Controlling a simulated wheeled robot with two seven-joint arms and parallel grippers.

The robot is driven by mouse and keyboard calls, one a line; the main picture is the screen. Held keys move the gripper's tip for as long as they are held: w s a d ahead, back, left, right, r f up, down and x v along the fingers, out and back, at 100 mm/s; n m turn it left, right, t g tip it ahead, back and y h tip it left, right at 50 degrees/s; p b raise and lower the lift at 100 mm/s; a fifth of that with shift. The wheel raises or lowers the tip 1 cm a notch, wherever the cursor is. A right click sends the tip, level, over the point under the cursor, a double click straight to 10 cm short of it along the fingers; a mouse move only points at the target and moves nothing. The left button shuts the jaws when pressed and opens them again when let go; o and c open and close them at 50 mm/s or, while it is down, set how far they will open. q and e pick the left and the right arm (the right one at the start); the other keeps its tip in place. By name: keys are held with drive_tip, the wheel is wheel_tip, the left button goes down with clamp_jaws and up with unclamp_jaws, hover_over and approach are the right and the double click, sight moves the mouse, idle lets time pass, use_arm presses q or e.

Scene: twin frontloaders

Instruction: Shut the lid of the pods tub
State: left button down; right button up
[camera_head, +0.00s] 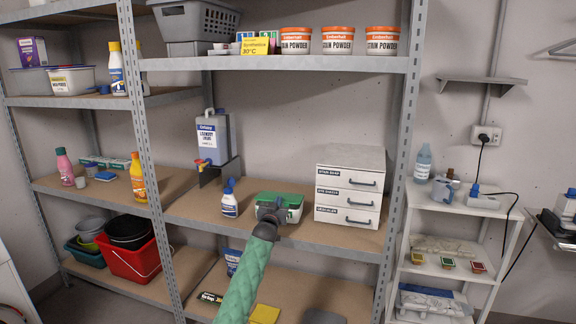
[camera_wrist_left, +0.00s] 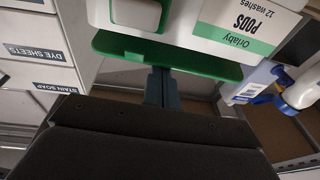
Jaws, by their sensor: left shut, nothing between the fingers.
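The pods tub is a small white tub with a green lid (camera_head: 284,198), on the middle shelf. Its white body (camera_head: 295,215) shows right of my gripper. In the left wrist view, which is upside down, its PODS label (camera_wrist_left: 243,27) and the green lid (camera_wrist_left: 205,66) show. I cannot tell whether the lid is fully shut. My left gripper (camera_head: 270,213) is in front of the tub and hides part of it. Its fingers (camera_wrist_left: 161,88) are shut and empty, close at the lid's edge; contact is unclear. My right gripper is not in view.
A white drawer unit (camera_head: 349,190) stands close right of the tub. A small blue-capped bottle (camera_head: 229,203) stands to its left, and a jug with a tap (camera_head: 213,138) behind left. Another shelf board (camera_head: 275,64) runs above. The shelf front between has some free room.

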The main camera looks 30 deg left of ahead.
use_arm(q)
drive_tip(key=shift+s+f, duration=0.15)
drive_tip(key=shift+f, duration=0.65)
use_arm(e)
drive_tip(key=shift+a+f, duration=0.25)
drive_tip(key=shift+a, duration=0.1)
use_arm(q)
drive_tip(key=shift+r, duration=0.1)
